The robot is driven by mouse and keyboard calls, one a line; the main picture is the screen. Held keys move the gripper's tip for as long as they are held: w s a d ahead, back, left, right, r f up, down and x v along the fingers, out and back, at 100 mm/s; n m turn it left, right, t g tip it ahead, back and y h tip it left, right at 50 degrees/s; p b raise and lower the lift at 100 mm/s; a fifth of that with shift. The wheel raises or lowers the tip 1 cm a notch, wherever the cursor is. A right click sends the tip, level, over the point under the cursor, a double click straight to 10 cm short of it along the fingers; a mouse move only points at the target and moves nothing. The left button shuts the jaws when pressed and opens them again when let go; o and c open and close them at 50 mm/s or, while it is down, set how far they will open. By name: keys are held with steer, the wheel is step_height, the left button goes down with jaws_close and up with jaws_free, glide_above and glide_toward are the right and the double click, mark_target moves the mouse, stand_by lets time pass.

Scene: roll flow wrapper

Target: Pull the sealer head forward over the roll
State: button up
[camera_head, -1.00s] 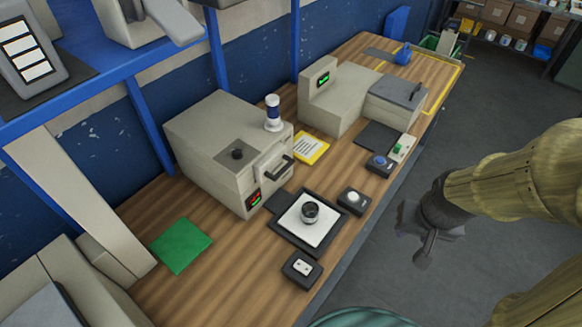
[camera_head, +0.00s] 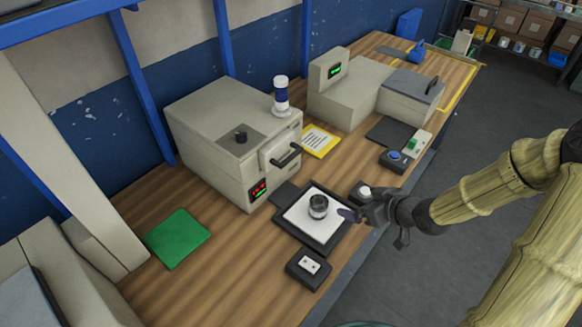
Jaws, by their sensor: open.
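The sealer head (camera_head: 273,148) is a pale block with a black handle (camera_head: 287,156) on the front of the large beige machine (camera_head: 205,120). It sits back against the machine, behind the roll. The roll (camera_head: 318,207), a short dark and silver cylinder, stands upright on the white plate (camera_head: 293,216) of a black-framed tray. My gripper (camera_head: 350,214) is open and empty over the right edge of that tray, pointing left towards the roll and apart from it. Its finger gap is small and hard to see at this size.
A white-button box (camera_head: 363,190) sits close behind my gripper, partly hidden. A socket box (camera_head: 309,267) lies in front of the tray, and a green pad (camera_head: 178,238) at left. A second machine (camera_head: 345,95) stands further back.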

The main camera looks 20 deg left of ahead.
mark_target(293, 158)
steer(key=a+r+n+y+b, duration=0.3)
steer(key=a+r+y, duration=0.1)
steer(key=y, duration=0.4)
steer(key=shift+a+t, duration=0.3)
steer(key=shift+a, duration=0.25)
steer(key=p+x, duration=0.3)
steer(key=x, duration=1.4)
steer(key=shift+a+r, duration=0.1)
steer(key=shift+a, duration=0.1)
steer(key=shift+c, duration=0.2)
steer(key=c, duration=1.1)
